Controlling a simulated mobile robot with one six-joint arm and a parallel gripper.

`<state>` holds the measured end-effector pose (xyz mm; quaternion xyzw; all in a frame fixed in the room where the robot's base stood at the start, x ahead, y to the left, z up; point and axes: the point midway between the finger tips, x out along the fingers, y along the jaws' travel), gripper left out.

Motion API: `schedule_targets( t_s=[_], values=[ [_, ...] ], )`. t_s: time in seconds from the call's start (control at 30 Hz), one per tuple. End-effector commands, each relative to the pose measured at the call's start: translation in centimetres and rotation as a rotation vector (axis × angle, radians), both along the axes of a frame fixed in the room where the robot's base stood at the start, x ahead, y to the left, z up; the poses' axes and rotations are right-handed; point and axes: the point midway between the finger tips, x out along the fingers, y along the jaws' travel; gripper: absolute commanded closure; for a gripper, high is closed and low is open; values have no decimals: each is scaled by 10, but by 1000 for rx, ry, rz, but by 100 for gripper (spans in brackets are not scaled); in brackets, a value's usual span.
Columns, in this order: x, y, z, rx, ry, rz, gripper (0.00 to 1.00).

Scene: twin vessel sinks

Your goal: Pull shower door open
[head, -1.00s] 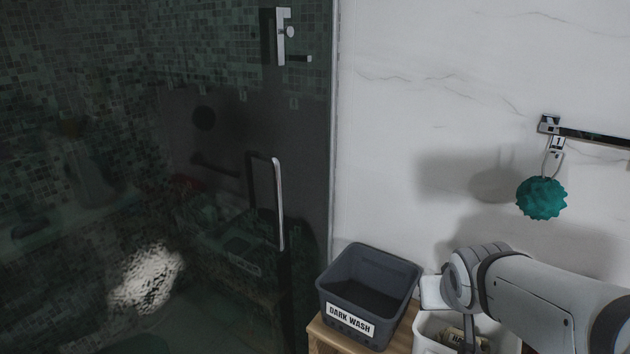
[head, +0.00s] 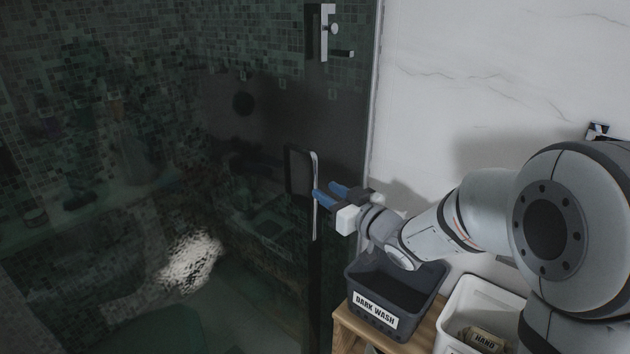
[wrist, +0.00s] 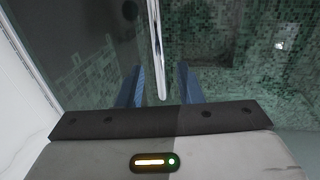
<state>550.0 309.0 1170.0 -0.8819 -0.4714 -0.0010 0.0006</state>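The shower door (head: 215,110) is a dark glass panel at the left and centre of the head view, and it looks shut. Its slim vertical metal handle (head: 315,215) stands near the door's right edge. My gripper (head: 325,191) points left at the handle, with its blue fingertips close to the bar. In the wrist view the handle (wrist: 157,45) runs down between the two spread fingers of my gripper (wrist: 159,72), with gaps on both sides. The gripper is open. I cannot tell how deep the bar sits between the fingers.
A grey "DARK WASH" bin (head: 395,290) stands on a wooden bench (head: 430,320) right under my forearm. A white bin (head: 490,300) is beside it. A metal fitting (head: 325,35) is above the handle. A marble wall (head: 470,70) lies right of the door.

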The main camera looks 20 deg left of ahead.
Motion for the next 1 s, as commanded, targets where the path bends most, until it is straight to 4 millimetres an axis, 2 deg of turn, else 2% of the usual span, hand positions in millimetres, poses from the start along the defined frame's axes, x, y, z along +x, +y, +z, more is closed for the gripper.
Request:
schedule_targets(
  t_s=[0.1,0.3,0.7,1.0],
  values=[
    [11,18,1,-1,3,2,67],
    [27,41,1,-2,1,1,67],
    [33,49,0,-2,1,-2,67],
    [32,49,0,-2,1,-1,91]
  ],
)
